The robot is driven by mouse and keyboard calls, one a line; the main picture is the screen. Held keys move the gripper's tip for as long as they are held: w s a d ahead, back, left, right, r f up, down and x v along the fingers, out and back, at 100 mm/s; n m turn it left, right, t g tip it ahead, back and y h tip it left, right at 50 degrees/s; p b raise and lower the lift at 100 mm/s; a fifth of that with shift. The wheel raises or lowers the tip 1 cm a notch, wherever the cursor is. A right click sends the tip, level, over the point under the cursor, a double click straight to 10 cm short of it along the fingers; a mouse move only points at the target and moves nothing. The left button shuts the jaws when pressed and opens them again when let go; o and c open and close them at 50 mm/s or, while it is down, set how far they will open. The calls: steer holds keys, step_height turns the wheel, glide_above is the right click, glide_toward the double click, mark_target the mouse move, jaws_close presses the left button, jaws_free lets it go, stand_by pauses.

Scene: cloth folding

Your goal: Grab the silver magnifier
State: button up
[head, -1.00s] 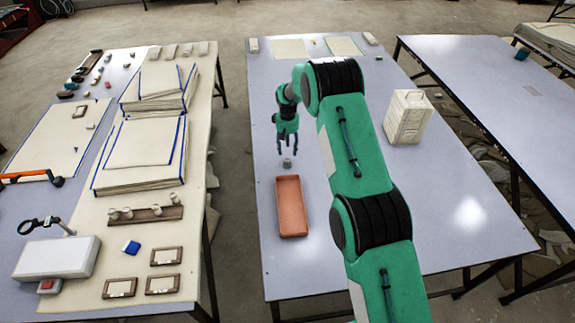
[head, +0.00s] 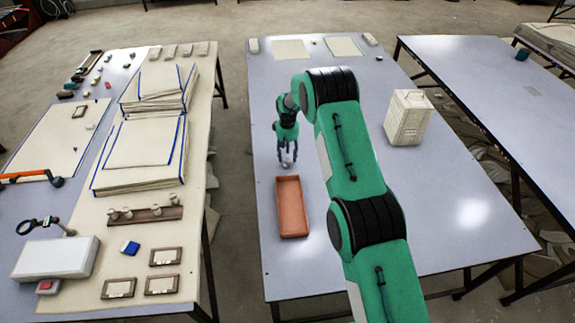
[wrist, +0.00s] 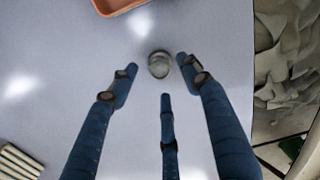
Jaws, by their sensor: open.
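The silver magnifier (wrist: 159,64) is a small, round, silver-grey piece on the table. In the wrist view it sits between the tips of my spread fingers, with a visible gap around it. My gripper (wrist: 157,73) is open and points down at it; no finger is clearly closed on it. In the head view my gripper (head: 288,158) is low over the table, just behind the orange tray, and its fingers mostly hide the magnifier.
The orange tray (head: 279,208) lies just in front of my gripper. A white box (head: 407,118) stands to the right, beyond my arm. A dark-ringed lens on an arm (head: 28,227) is on the left table. The table around the magnifier is clear.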

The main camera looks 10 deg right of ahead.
mark_target(288, 161)
steer(key=shift+f, duration=1.55)
steer(key=shift+c, duration=0.2)
jaws_close()
